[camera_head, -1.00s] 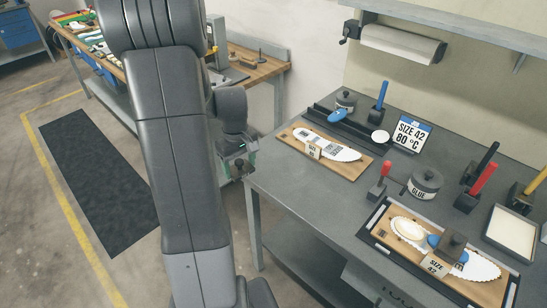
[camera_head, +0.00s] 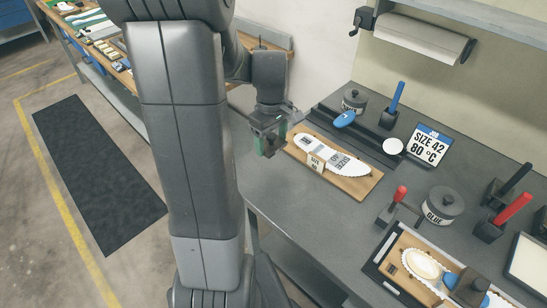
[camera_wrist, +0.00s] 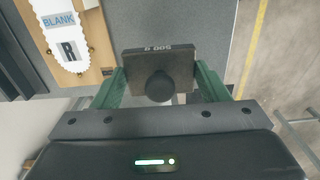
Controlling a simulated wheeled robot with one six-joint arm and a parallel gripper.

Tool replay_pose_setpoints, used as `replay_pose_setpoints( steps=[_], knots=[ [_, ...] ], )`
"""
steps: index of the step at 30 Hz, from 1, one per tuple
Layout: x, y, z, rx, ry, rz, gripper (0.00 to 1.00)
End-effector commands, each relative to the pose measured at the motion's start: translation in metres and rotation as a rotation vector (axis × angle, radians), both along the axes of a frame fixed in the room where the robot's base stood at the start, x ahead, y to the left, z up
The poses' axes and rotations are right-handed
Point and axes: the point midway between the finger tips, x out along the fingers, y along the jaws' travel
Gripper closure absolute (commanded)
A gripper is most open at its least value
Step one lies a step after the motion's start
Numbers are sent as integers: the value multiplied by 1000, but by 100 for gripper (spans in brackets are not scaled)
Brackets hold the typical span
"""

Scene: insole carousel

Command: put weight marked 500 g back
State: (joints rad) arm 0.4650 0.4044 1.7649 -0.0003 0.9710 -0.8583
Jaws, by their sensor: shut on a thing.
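The weight marked 500 g (camera_wrist: 160,52) is a dark block with a round black knob, in the wrist view. My gripper (camera_wrist: 158,82) is shut on it, with a green finger on each side. The number appears upside down there. In the head view, my gripper (camera_head: 272,140) is at the left edge of the grey table, just left of a wooden board (camera_head: 345,182) bearing a white insole blank (camera_head: 350,164). The weight is hard to make out in the head view.
The grey table (camera_head: 300,215) has bare room in front of the board. A black tray (camera_head: 372,135), a SIZE 42 80 °C sign (camera_head: 429,145), a glue pot (camera_head: 440,206) and a red-handled tool (camera_head: 397,198) stand nearby. Another dark block (camera_head: 470,288) sits on the front-right tray.

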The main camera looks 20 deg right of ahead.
Motion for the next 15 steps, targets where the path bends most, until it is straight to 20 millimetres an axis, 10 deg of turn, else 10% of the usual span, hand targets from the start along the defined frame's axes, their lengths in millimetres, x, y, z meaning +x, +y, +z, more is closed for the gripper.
replay_pose_setpoints(
  steps=[15],
  knots=[
    [-1, 1, -67, 2, 4, -1, 71]
  ],
)
